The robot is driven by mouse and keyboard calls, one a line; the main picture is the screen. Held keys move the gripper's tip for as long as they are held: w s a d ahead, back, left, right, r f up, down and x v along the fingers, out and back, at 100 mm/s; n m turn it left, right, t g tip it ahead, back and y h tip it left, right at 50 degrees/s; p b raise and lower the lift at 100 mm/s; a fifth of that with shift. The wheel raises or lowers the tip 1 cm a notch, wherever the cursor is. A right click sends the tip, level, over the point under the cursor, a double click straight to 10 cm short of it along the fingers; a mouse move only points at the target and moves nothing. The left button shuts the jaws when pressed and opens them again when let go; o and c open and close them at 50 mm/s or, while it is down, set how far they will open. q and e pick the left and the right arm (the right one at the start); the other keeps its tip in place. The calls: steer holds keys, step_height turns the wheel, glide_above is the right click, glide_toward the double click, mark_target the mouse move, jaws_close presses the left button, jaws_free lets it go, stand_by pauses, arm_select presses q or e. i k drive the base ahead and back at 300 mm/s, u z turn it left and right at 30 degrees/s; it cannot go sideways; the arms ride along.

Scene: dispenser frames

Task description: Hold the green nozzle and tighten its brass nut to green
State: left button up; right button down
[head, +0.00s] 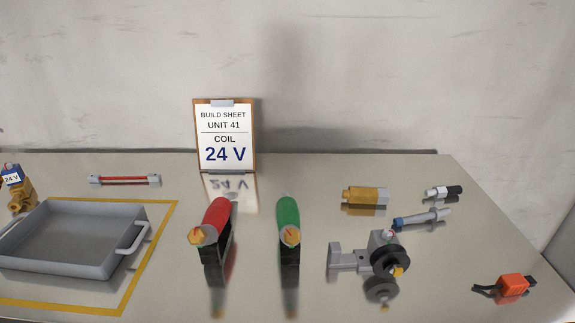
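The green nozzle (288,213) sits in a black holder (290,255) near the middle of the table. Its front end faces me. The brass nut (290,236) is at that front end and carries a small reddish mark, too small to read clearly. Neither of my grippers is in view, and nothing touches the green nozzle.
A similar red nozzle (216,214) with a brass nut stands left of the green one. A grey tray (125,253) lies further left. A grey valve assembly (350,258) is on the right. A build sheet (224,134) stands behind. Table is clear between the nozzles.

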mark_target(291, 236)
steer(key=u, duration=1.55)
steer(key=k, duration=0.85)
steer(key=z, duration=1.5)
steer(key=i, duration=0.5)
